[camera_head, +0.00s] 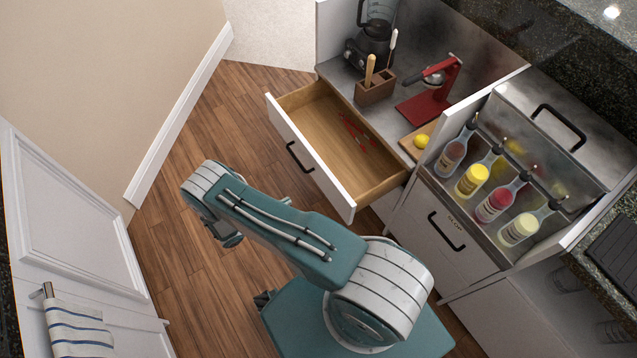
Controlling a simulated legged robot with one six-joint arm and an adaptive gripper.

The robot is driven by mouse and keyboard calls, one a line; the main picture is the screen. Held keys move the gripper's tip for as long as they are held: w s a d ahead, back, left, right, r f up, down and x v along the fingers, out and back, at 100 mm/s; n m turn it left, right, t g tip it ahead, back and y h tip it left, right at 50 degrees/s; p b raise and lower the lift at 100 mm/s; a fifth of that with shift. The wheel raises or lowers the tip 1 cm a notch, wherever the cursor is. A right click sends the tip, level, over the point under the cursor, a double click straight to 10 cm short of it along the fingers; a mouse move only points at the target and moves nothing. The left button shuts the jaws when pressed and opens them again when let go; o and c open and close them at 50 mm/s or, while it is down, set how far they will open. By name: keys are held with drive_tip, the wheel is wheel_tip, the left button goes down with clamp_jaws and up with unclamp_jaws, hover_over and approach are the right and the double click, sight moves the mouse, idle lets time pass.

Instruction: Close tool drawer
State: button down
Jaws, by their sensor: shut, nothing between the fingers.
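The tool drawer (287,153) is pulled well out of the counter, with a white front, a black handle (300,157) and a wooden inside. Red-handled tongs or pliers (356,130) lie in it. My teal and white arm reaches up and left in front of the drawer. My gripper (233,240) is a small dark shape below the arm's far joint, over the wood floor. It is shut and empty, to the lower left of the drawer front and apart from it. The arm partly hides it.
Above the drawer, the counter holds a blender (373,35), a wooden utensil block (375,90) and a red juicer (432,92). A lemon (421,141) sits on a board. Several bottles stand in a rack at right. White cabinets (80,225) stand at left. Floor left of the drawer is clear.

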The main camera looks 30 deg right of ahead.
sight(328, 179)
drive_tip(key=d, duration=1.4)
drive_tip(key=shift+w, duration=0.25)
drive_tip(key=shift+d, duration=0.1)
